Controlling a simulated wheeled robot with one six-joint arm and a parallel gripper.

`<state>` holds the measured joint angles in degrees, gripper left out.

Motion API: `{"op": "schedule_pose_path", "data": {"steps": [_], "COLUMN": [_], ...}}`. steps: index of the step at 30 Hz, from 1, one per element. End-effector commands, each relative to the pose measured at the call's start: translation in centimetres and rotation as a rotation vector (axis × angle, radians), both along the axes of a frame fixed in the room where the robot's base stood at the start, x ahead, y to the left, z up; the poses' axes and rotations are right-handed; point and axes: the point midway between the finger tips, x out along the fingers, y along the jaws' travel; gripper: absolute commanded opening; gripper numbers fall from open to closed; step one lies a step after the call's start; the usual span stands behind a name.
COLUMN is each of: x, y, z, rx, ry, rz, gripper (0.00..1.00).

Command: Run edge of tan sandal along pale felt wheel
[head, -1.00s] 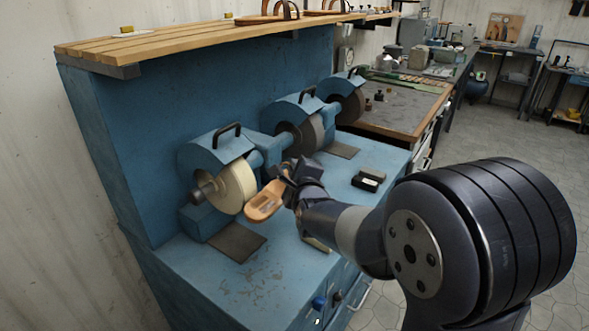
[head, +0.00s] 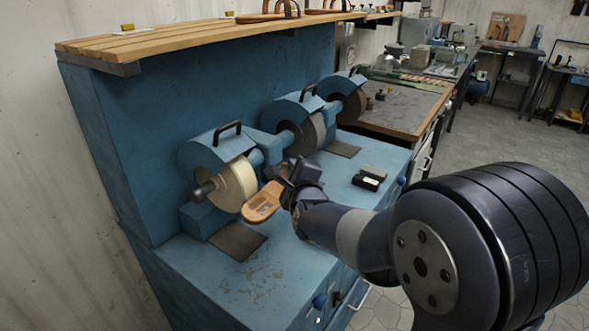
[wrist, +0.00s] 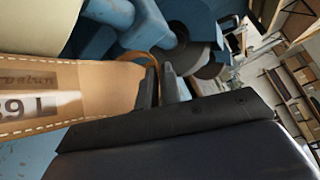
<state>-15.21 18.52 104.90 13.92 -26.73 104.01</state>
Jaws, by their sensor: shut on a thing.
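The tan sandal (head: 262,203) is in my gripper (head: 283,178), which is shut on it near one end. The sandal's free end points toward the lower left in the head view. The pale felt wheel (head: 238,187) is on the nearest grinder, just left of the sandal. The sandal's edge looks very close to the wheel's rim; I cannot tell whether they touch. In the wrist view the sandal (wrist: 95,85) shows a stitched edge and a label, with the pale wheel (wrist: 35,22) right beside it at the upper left. The fingertips (wrist: 158,80) are at the sandal's end.
Darker wheels (head: 312,133) under blue guards stand farther along the blue bench (head: 290,255). A small black block (head: 367,182) lies on the bench to the right. A wooden shelf (head: 190,40) with sandals runs above. The bench front is mostly clear.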

Motion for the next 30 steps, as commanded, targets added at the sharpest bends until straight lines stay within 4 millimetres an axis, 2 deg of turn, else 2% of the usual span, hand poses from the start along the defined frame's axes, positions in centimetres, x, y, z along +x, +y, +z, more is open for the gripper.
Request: {"op": "schedule_pose_path", "data": {"steps": [17, 30], "x": [-0.4, -1.5], "y": [0.3, 1.0], "z": [0.1, 0.2], "rx": [0.002, 0.002], "ry": [-0.002, -0.004], "rz": [0.001, 0.001], "gripper": [0.0, 0.0]}}
